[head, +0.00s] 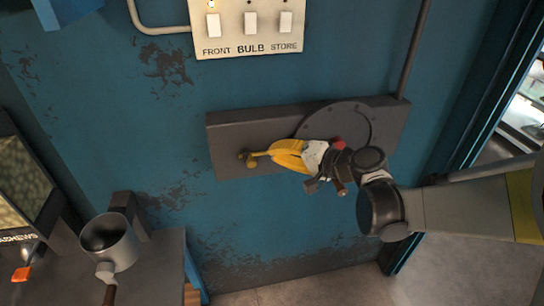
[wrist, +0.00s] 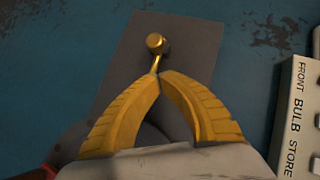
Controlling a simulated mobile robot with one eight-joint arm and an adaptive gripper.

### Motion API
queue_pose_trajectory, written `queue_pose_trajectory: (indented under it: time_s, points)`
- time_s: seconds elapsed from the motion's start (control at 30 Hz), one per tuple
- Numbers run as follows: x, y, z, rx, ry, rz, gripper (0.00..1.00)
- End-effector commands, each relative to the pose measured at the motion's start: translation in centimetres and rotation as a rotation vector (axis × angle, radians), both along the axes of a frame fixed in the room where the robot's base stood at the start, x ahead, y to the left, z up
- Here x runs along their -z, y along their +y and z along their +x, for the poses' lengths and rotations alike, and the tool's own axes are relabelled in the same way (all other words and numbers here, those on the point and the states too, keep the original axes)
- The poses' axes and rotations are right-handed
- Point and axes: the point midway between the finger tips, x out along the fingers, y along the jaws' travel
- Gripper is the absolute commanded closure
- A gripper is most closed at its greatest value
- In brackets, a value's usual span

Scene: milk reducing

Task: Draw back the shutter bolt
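A brass shutter bolt (head: 246,159) with a rounded knob and thin stem sits near the left end of a dark grey plate (head: 228,128) on the blue wall. In the wrist view the bolt's knob (wrist: 157,43) shows just beyond the fingertips. My gripper (head: 270,153) has yellow fingers and reaches in from the right. In the wrist view its fingertips (wrist: 160,78) come together at the end of the stem and appear shut on it. The contact itself is largely hidden between the tips.
A round dark disc (head: 345,122) is on the plate's right part, behind my wrist. A switch panel (head: 249,42) labelled FRONT, BULB and STORE is above. A grey cup-like holder (head: 108,246) stands at lower left. A doorway edge (head: 468,110) is at right.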

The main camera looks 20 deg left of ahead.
Motion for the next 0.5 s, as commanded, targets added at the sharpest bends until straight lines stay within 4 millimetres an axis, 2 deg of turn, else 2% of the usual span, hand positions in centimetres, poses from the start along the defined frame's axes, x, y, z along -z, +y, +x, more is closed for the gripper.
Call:
queue_pose_trajectory:
  time_s: [0.03, 0.23, 0.5]
  points:
    - [-0.7, -1.5, -0.5, 0.005, 0.001, 0.0, 1.0]
    - [-2.1, -5.5, -2.0, 0.006, 0.0, 0.0, 1.0]
    - [-3.0, -8.4, -3.1, 0.002, -0.001, 0.0, 1.0]
